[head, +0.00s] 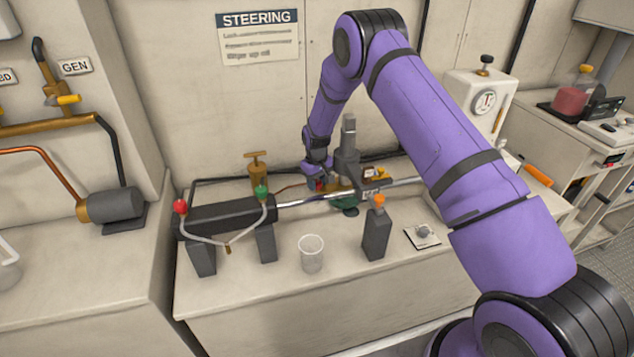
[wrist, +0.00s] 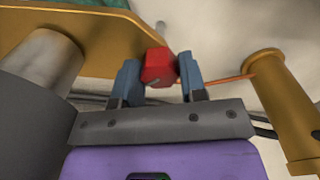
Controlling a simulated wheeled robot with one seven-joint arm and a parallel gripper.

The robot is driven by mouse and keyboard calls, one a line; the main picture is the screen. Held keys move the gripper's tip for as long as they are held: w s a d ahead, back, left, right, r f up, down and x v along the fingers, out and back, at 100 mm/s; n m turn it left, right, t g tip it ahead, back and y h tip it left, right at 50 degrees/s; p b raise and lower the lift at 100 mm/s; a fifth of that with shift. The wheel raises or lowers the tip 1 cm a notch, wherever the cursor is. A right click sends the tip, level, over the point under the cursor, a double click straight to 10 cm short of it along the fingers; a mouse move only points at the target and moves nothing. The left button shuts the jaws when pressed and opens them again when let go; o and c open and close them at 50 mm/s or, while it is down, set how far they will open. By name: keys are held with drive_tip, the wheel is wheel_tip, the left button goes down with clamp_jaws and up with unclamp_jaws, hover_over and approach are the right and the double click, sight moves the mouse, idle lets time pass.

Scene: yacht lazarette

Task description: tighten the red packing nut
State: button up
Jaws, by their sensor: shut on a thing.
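The red packing nut (wrist: 158,67) shows in the wrist view between the two blue-grey fingers of my gripper (wrist: 160,80). My gripper is shut on it, with one finger on each side. A brass plate (wrist: 85,28) lies behind the nut and runs to the left. In the head view my gripper (head: 318,183) is at the steering gear on the bench, beside a grey upright post (head: 348,150). The nut is small there and mostly hidden by my gripper and arm.
A brass fitting with a T-handle (head: 256,172) stands left of my gripper. A dark cylinder (head: 225,217) with red and green knobs lies in front. A clear cup (head: 311,252) and a grey block with an orange top (head: 376,230) stand nearer. The front of the bench is mostly clear.

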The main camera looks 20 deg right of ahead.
sight(317, 181)
drive_tip(key=shift+m, duration=0.3)
drive_tip(key=m, duration=0.3)
drive_tip(key=shift+m, duration=2.2)
drive_tip(key=o, duration=0.9)
drive_tip(key=shift+r, duration=0.1)
wheel_tip(317, 181, up, 11)
drive_tip(key=shift+f, duration=0.2)
